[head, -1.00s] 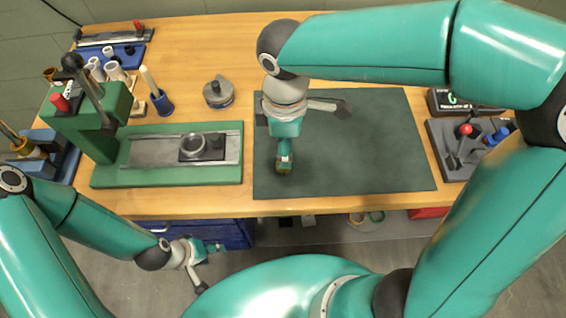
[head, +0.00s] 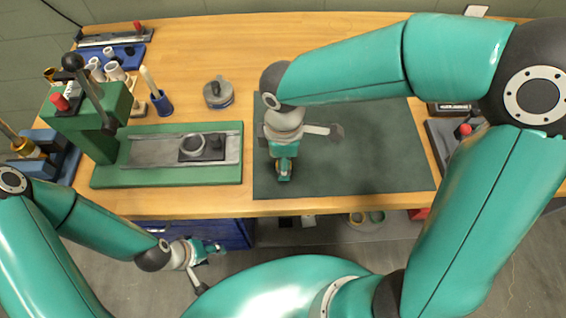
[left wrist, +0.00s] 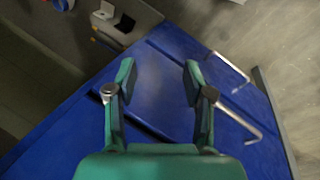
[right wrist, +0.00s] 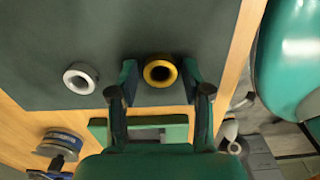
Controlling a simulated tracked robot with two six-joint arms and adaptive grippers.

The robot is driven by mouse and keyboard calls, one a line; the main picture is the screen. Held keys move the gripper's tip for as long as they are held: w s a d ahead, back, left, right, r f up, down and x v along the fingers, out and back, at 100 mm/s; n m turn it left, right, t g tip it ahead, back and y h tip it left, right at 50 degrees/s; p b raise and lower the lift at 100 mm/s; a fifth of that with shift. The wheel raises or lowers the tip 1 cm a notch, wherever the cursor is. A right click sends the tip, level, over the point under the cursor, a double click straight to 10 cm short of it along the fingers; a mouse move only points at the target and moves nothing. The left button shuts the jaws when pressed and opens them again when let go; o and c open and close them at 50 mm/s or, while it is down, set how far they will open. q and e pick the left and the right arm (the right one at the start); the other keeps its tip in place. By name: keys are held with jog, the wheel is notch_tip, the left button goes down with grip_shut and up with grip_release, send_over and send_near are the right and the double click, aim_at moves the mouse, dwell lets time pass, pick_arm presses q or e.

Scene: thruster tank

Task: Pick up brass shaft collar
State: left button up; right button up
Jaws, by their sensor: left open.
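The brass shaft collar (right wrist: 160,71) is a yellow ring on the dark mat. In the right wrist view it shows between the fingertips of my right gripper (right wrist: 160,82), with a small gap on each side. The right gripper is open; in the head view (head: 284,172) it points down over the left part of the mat and mostly hides the collar. My left gripper (head: 208,249) is open and empty, low in front of the bench; in the left wrist view (left wrist: 160,80) it is above a blue surface.
A silver-grey ring (right wrist: 81,78) lies on the mat (head: 380,160) beside the collar. A green press (head: 95,120) with a green base stands left of the mat. A round grey part (head: 218,93) sits behind. The mat's right side is clear.

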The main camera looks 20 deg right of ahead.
jog(key=c, duration=0.6)
jog(key=shift+c, duration=0.2)
